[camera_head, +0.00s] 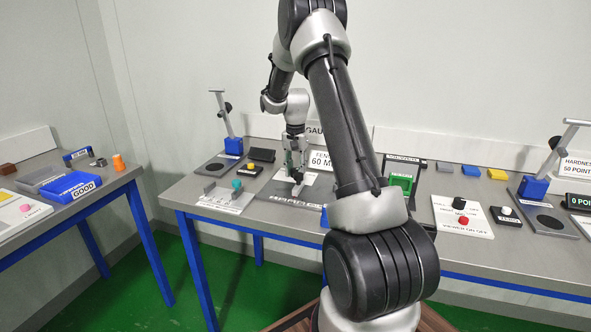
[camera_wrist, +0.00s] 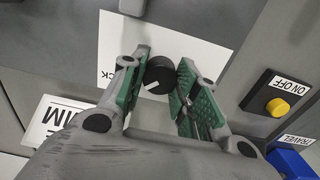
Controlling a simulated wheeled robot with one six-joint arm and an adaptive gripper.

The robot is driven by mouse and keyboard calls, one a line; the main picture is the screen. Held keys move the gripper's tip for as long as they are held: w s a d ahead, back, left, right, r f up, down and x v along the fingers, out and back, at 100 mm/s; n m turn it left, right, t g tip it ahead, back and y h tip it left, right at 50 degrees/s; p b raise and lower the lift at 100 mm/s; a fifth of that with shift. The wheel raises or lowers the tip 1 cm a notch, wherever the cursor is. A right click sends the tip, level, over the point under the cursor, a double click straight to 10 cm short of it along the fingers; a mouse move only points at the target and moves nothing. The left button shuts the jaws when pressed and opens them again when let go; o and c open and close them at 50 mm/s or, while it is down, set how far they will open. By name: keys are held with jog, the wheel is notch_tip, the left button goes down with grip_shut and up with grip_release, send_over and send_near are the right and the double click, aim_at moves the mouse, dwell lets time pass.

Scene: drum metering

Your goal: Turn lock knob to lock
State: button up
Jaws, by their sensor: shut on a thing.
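The lock knob (camera_wrist: 159,75) is a round black knob with a white pointer mark, in the middle of the wrist view. It sits on a white plate (camera_wrist: 198,50) whose label is partly covered, with only "CK" readable. My gripper (camera_wrist: 162,82) has its green-padded fingers on either side of the knob and is shut on it. The white mark points toward the lower left in the wrist view. In the head view my gripper (camera_head: 297,178) is down at the gauge station on the table, and I cannot make out the knob there.
In the wrist view a yellow ON/OFF button (camera_wrist: 277,107) on a black box is to the right. In the head view a plate with a teal knob (camera_head: 237,184) is left of my gripper, and a green-framed device (camera_head: 401,183) is to the right.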

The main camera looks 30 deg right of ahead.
aim_at(295, 170)
jog(key=o, duration=1)
jog(key=shift+o, duration=0.2)
notch_tip(295, 170, up, 12)
dwell(0.4)
